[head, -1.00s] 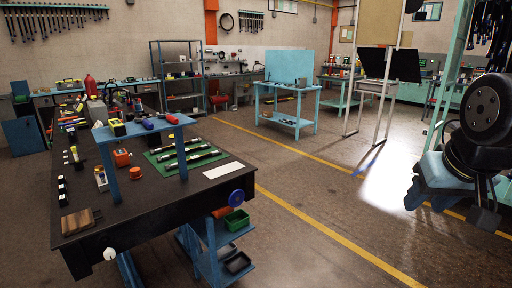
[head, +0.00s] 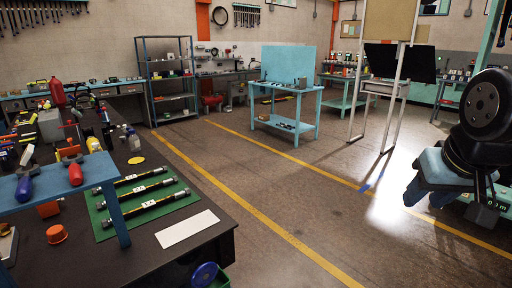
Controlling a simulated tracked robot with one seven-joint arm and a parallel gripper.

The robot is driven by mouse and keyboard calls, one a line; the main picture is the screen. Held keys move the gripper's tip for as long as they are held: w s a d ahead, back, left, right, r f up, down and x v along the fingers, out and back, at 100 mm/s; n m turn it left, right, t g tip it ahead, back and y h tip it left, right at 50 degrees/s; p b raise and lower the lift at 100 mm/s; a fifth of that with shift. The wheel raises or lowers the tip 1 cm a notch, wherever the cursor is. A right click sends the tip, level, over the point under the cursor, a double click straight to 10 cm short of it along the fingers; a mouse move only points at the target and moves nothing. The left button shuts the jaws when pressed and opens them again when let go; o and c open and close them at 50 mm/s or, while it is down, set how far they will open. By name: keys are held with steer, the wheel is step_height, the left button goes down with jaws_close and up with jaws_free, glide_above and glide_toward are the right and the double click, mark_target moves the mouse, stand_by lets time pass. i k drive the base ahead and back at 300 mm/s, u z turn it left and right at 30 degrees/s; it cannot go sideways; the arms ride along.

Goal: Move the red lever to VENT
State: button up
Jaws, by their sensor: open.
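I cannot clearly make out the red lever or any VENT marking. A grey box (head: 50,126) stands on the dark workbench (head: 150,240) at the left, beyond the blue raised shelf. A small thin red part shows near its right side, too small to identify. Part of my arm (head: 487,112), a black round joint, shows at the right edge, well apart from the bench.
Several black hoses lie on a green mat (head: 157,222) beside a white plate (head: 187,229). The blue shelf (head: 62,187) holds red- and blue-handled tools. An orange cup (head: 57,234) stands beneath. A red bottle (head: 57,93) stands farther back. Open floor (head: 270,190) lies right of the bench.

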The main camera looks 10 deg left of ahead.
mark_target(104, 109)
steer(key=u, duration=0.05)
steer(key=i, duration=4)
steer(key=u, duration=2.6)
steer(key=i, duration=0.9)
steer(key=z, duration=0.1)
